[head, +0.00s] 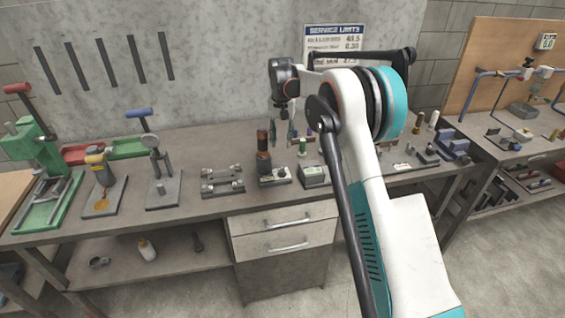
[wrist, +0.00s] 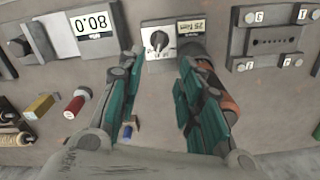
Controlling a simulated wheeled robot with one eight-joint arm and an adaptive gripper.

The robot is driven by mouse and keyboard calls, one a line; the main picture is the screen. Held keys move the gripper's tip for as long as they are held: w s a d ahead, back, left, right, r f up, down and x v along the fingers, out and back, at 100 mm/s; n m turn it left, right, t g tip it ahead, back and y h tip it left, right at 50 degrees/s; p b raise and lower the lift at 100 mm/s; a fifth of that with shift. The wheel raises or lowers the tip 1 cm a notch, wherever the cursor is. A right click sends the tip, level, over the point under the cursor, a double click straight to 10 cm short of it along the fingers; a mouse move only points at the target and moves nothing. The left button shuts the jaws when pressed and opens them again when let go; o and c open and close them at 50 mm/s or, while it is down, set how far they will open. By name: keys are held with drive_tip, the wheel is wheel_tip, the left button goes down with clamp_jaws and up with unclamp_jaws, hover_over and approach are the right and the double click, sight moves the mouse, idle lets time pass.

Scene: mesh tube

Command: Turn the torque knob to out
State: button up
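The torque knob (wrist: 159,40) is a dark round knob with a pale pointer mark on a white square dial plate, at the top middle of the wrist view. Its lettering is too small to read. In the head view its small unit (head: 276,177) sits on the bench, beside the foot of a dark and brown cylinder. My gripper (wrist: 159,66) is open and empty, its two teal fingers spread with the knob showing beyond the gap between them. In the head view my gripper (head: 283,136) hangs above the bench, apart from the knob unit.
The orange-brown cylinder (head: 263,152) rises close to the knob unit and partly hides behind one finger in the wrist view. A bolted plate (head: 222,183) lies left. Several small pegs stand behind.

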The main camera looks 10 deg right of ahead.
sight(282, 170)
wheel_tip(282, 170, down, 14)
drive_tip(key=b, duration=0.2)
drive_tip(key=shift+r+b, duration=0.15)
drive_tip(key=shift+b, duration=0.15)
clamp_jaws()
